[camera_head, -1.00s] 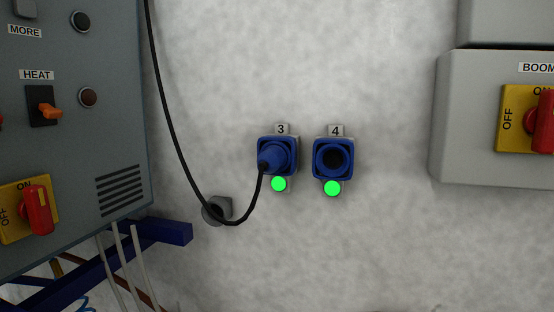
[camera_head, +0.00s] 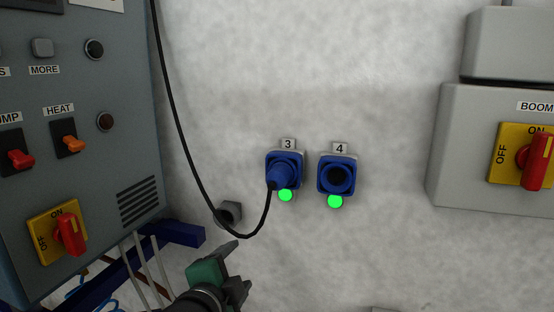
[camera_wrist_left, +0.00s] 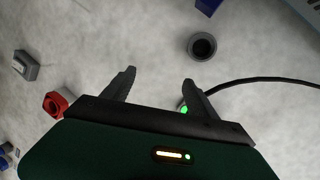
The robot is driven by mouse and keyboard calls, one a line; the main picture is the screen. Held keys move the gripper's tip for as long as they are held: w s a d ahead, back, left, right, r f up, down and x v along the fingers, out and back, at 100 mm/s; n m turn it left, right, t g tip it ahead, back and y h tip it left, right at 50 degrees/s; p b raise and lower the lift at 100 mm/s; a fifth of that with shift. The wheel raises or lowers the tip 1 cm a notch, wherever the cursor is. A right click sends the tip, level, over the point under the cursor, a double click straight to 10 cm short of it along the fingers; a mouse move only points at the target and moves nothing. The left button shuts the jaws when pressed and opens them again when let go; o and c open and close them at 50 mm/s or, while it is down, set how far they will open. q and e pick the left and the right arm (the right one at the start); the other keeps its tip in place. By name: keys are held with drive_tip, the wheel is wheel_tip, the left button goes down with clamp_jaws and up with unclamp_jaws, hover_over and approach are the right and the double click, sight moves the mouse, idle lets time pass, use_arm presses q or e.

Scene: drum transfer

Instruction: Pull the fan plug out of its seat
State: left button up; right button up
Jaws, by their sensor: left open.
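The blue fan plug (camera_head: 281,176) sits in the blue socket marked 3 (camera_head: 295,160), with a black cable (camera_head: 178,120) hanging from it in a loop. The blue socket marked 4 (camera_head: 337,175) to its right is empty. A green light shows under each socket. My left gripper (camera_head: 240,266) is low in the head view, below and left of the plug and apart from it. It is open and empty. In the left wrist view its two fingers (camera_wrist_left: 158,83) are spread, with a green light partly behind the right finger. The plug is not clearly visible there. My right gripper is out of view.
A grey control panel (camera_head: 80,90) with switches fills the left, above a blue beam (camera_head: 180,233). A round grey fitting (camera_head: 228,213) is on the wall beside the cable; it also shows in the left wrist view (camera_wrist_left: 202,46). A grey box (camera_head: 470,150) stands right.

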sight(273, 184)
use_arm(q)
drive_tip(key=d+r+m+t+h+p, duration=0.1)
drive_tip(key=d+r+m, duration=0.1)
drive_tip(key=r, duration=0.6)
drive_tip(key=s+d+r+m+t+h+p, duration=0.1)
drive_tip(key=d+r+m+t, duration=0.1)
drive_tip(key=r, duration=0.5)
drive_tip(key=shift+s+d+r+m, duration=0.25)
drive_tip(key=shift+d+r+m, duration=0.15)
drive_tip(key=shift+d+m, duration=0.4)
drive_tip(key=shift+w+a, duration=0.1)
drive_tip(key=shift+w, duration=0.1)
drive_tip(key=shift+w+p, duration=0.35)
drive_tip(key=shift+w, duration=0.3)
drive_tip(key=p+x, duration=0.1)
drive_tip(key=x, duration=0.3)
drive_tip(key=p+x, duration=0.1)
drive_tip(key=x, duration=0.1)
drive_tip(key=shift+d+p, duration=0.3)
drive_tip(key=shift+d, duration=0.05)
drive_tip(key=shift+p+x, duration=0.3)
drive_tip(key=shift+x, duration=0.45)
drive_tip(key=shift+f, duration=0.1)
